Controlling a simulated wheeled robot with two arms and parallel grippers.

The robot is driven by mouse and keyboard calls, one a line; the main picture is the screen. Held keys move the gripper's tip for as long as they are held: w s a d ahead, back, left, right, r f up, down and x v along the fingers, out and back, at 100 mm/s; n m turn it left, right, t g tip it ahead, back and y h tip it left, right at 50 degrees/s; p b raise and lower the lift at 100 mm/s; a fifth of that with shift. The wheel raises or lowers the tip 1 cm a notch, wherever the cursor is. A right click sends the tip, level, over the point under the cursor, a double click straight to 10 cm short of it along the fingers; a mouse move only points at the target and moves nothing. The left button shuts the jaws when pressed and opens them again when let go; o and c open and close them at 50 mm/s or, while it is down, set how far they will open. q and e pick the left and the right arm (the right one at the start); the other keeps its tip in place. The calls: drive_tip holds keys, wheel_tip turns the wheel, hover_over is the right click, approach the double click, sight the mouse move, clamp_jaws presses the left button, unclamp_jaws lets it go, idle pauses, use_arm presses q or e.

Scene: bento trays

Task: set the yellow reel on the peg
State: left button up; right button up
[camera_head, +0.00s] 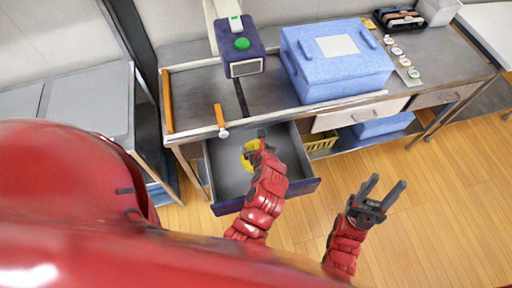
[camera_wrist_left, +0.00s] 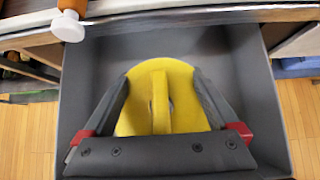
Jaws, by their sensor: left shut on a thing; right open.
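The yellow reel (camera_head: 246,155) is in the open grey drawer (camera_head: 222,182) under the workbench. In the left wrist view the reel (camera_wrist_left: 180,82) is a round disc with a raised bar across it. My left gripper (camera_head: 261,139) reaches into the drawer area; in its wrist view its two fingers (camera_wrist_left: 160,80) are shut on the reel's sides. Whether the reel touches the drawer floor is unclear. An orange peg with a white end (camera_head: 220,116) stands at the bench's front edge above the drawer; it also shows in the wrist view (camera_wrist_left: 69,24). My right gripper (camera_head: 382,188) is open and empty over the floor.
A blue lidded box (camera_head: 336,75) and a dark device with a green button (camera_head: 240,52) stand on the bench (camera_head: 190,95). A yellow basket (camera_head: 320,141) is on the shelf below. Drawer walls surround the reel. The wooden floor at right is clear.

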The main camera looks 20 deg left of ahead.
use_arm(q)
drive_tip(key=shift+f+b, duration=3.4)
drive_tip(key=shift+f, duration=1.8)
drive_tip(key=shift+r+p, duration=0.15)
drive_tip(key=shift+p, duration=0.6)
drive_tip(key=shift+f, duration=0.3)
drive_tip(key=shift+f, duration=0.4)
